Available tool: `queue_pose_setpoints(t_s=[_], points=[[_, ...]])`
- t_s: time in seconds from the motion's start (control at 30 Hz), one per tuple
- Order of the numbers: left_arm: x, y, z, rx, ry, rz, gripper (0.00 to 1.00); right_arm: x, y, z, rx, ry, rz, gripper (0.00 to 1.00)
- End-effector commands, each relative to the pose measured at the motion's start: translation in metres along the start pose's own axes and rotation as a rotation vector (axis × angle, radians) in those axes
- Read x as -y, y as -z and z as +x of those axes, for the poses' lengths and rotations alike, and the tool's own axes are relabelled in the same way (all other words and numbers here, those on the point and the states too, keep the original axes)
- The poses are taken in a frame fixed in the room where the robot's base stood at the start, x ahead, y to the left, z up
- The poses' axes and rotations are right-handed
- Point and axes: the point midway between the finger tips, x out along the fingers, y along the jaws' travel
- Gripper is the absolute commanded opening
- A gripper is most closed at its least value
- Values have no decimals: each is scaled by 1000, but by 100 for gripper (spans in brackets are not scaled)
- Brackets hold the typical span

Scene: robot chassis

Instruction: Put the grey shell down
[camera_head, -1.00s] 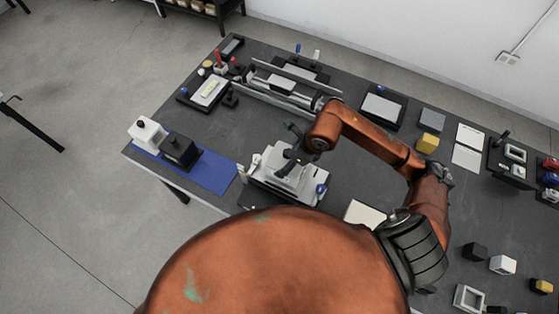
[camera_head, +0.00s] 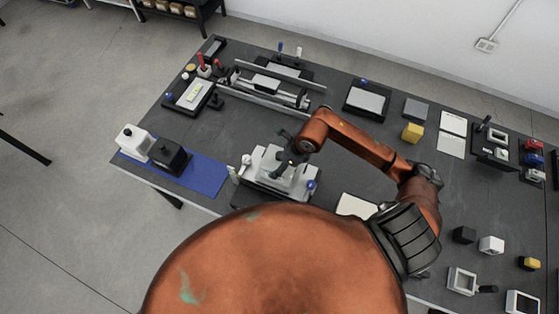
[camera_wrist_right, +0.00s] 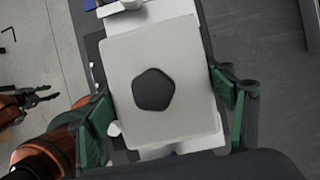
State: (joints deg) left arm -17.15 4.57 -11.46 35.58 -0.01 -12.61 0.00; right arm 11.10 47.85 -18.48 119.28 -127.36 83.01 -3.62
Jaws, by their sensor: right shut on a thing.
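The grey shell (camera_wrist_right: 190,60) is a light grey, flat-topped block with a dark pentagon mark in its middle. My right gripper (camera_wrist_right: 162,115) has its green pads at the shell's two sides and is shut on it. In the head view my right gripper (camera_head: 284,164) is over a pale fixture (camera_head: 262,158) with a blue knob, near the table's front edge. Shell and fixture are hard to tell apart there, and I cannot tell whether they touch. My left gripper (camera_wrist_right: 42,95) shows small in the wrist view, its fingers apart and empty, away from the shell.
A blue mat (camera_head: 207,178) with a white block (camera_head: 133,140) and a black block (camera_head: 170,157) lies to the left. A rail assembly (camera_head: 265,85) and a tray (camera_head: 367,100) stand behind. A yellow block (camera_head: 412,132) is to the right. The table centre is mostly clear.

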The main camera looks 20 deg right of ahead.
Motion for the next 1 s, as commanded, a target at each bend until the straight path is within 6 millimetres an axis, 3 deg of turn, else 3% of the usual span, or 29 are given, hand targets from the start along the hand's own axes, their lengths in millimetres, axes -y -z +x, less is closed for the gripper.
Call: queue_pose_setpoints(t_s=[0.3,0.67,0.77,1.0], points=[[0,-1,1,1,0,0,40,0,0,0,0,0,0,93],[0,-1,0,2,0,0,40,0,0,-4,1,1,-1,93],[0,-2,3,2,0,0,40,1,0,-16,1,3,-3,93],[0,-4,13,3,0,0,40,2,0,-65,0,5,-4,93]])
